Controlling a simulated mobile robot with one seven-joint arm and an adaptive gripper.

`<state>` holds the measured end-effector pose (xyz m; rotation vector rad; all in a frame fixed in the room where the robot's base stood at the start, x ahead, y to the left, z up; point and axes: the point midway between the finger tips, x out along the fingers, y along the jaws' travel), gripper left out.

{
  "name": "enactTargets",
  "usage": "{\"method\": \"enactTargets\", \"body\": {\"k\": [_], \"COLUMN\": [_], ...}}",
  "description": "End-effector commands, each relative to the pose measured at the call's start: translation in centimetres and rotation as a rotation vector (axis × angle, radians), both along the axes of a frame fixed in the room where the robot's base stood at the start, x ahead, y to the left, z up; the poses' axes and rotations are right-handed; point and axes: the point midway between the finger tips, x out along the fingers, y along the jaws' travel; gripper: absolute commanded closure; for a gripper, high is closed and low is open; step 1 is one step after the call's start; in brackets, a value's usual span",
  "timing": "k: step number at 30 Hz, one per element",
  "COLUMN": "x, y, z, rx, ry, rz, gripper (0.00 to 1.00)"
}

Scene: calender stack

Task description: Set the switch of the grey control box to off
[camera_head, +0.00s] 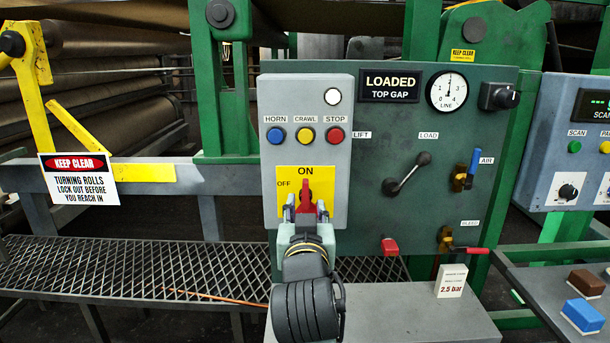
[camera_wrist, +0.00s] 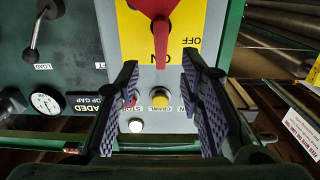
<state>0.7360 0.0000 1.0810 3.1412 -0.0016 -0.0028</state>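The grey control box (camera_head: 350,150) is a light grey panel on the green machine front. Its yellow plate (camera_head: 285,205) is marked ON at the top and OFF at the left. The red switch handle (camera_head: 304,187) points up at ON; it also shows at the top of the upside-down wrist view (camera_wrist: 154,8). My gripper (camera_head: 305,212) is in front of the plate, its fingers either side of the handle's lower part in the head view. In the wrist view my gripper (camera_wrist: 160,62) is open, with nothing between its pads. I cannot tell whether it touches the handle.
Above the switch are blue (camera_head: 275,135), yellow (camera_head: 306,135) and red (camera_head: 336,135) buttons and a white lamp (camera_head: 333,97). To the right are a lever (camera_head: 407,173), a blue-handled valve (camera_head: 473,162) and a red pedal-like knob (camera_head: 389,246). A grey ledge (camera_head: 430,318) lies below.

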Motion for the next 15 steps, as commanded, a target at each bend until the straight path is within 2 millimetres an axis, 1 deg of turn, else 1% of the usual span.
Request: {"method": "enactTargets", "body": {"k": [1,2,3,9,12,15], "x": [0.3,0.7,1.8,5.7,7.0,7.9], "y": [0.0,0.0,0.0,0.0,0.0,0.0], "z": [0.6,0.4,0.2,0.1,0.2,0.1], "rx": [0.002,0.002,0.001,0.000,0.000,0.000], "ry": [0.007,0.006,0.004,0.002,0.000,-0.001], "rz": [0.000,0.000,-0.001,-0.001,0.000,0.000], "gripper": [0.65,0.65,0.65,0.65,0.65,0.65]}}
